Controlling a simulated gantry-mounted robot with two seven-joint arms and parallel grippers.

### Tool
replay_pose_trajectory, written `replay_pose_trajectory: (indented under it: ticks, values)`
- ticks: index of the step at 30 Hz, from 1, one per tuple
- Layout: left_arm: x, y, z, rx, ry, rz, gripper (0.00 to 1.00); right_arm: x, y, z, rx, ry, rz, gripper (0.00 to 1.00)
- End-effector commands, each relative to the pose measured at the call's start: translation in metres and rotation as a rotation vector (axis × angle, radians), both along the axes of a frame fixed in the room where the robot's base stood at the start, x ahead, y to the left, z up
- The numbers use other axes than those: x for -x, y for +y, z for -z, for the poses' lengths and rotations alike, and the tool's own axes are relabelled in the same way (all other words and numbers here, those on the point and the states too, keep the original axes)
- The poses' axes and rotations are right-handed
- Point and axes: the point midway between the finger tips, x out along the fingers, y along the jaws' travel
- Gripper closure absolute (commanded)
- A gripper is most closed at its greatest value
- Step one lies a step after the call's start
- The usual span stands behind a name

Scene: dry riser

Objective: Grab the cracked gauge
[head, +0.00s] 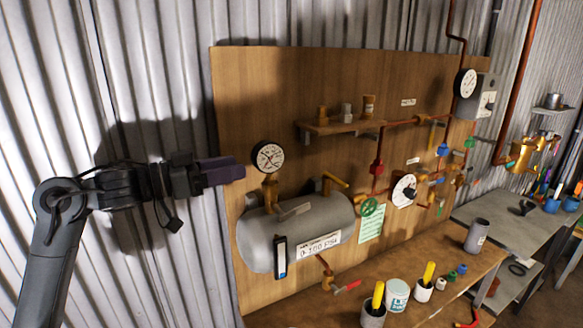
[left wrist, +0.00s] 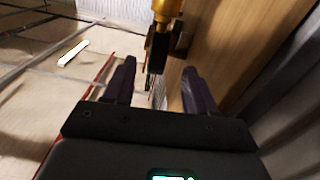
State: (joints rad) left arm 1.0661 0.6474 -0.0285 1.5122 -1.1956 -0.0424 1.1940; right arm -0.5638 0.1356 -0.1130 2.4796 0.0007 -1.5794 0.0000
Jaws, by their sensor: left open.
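A round white-faced gauge (head: 268,157) with dark, crack-like lines stands on a brass fitting (head: 270,190) on top of the grey tank. My left gripper (head: 240,168) is just left of the gauge, about level with it, with a small gap in the head view. In the left wrist view the gripper (left wrist: 158,75) is open. The brass fitting (left wrist: 167,10) and a dark edge-on shape (left wrist: 157,50), apparently the gauge, show ahead between the finger lines. The gauge face is hidden there. My right gripper is not in view.
The tank (head: 310,232) with its label is fixed to a wooden board (head: 260,80). Other gauges (head: 404,190) and red pipes sit to the right. A shelf (head: 340,127) with small items is above. A bench (head: 460,265) with cups is below.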

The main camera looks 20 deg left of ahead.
Motion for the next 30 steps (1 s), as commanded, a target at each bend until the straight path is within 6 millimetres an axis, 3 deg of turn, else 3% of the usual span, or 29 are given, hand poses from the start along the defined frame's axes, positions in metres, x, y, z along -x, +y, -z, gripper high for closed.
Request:
replay_pose_trajectory:
  ticks: [10, 30]
  values:
    - [-0.026, -0.027, -0.006, 0.002, -0.005, 0.001, 0.44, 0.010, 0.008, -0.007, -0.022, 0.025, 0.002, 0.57]
    - [-0.070, -0.076, -0.003, 0.000, -0.007, 0.000, 0.44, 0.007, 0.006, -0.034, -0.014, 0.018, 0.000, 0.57]
